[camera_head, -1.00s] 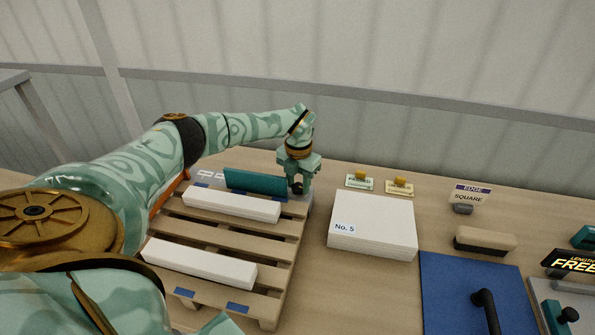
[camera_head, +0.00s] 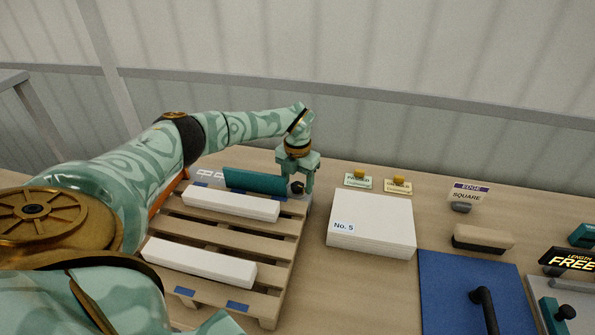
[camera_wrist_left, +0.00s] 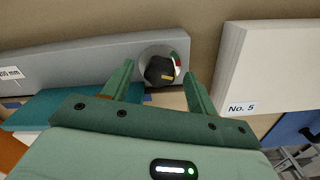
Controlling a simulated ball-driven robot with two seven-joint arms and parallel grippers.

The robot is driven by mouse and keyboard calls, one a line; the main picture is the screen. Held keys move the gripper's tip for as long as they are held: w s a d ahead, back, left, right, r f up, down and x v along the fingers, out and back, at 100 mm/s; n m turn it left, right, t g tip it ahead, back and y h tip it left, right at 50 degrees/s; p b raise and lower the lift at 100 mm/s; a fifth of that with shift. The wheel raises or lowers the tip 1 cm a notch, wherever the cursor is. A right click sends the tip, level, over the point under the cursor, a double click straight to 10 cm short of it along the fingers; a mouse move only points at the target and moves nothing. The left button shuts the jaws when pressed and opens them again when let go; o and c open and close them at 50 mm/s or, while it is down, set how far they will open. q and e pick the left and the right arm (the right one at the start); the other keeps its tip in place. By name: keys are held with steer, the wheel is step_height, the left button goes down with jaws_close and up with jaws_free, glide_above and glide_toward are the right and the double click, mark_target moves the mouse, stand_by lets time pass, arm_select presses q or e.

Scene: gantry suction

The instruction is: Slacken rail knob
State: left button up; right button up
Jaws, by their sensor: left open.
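The rail knob (camera_wrist_left: 160,70) is black with a yellow pointer mark, on a round plate with green and red marks. It sits at the right end of the grey rail (camera_wrist_left: 85,62). In the head view the knob (camera_head: 297,187) shows as a dark shape at the far right corner of the pallet, beside the teal block. My left gripper (camera_head: 297,182) points down over it. In the left wrist view the open fingers (camera_wrist_left: 160,82) stand on either side of the knob, with gaps, and do not grip it. My right gripper is not in view.
A teal block (camera_head: 255,181) and white bars (camera_head: 230,203) lie on the wooden pallet (camera_head: 262,240). A white stack marked No. 5 (camera_head: 372,222) stands right of it.

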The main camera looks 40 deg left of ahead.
mark_target(298, 184)
arm_select(q)
step_height(298, 184, up, 16)
steer(key=p, duration=0.3)
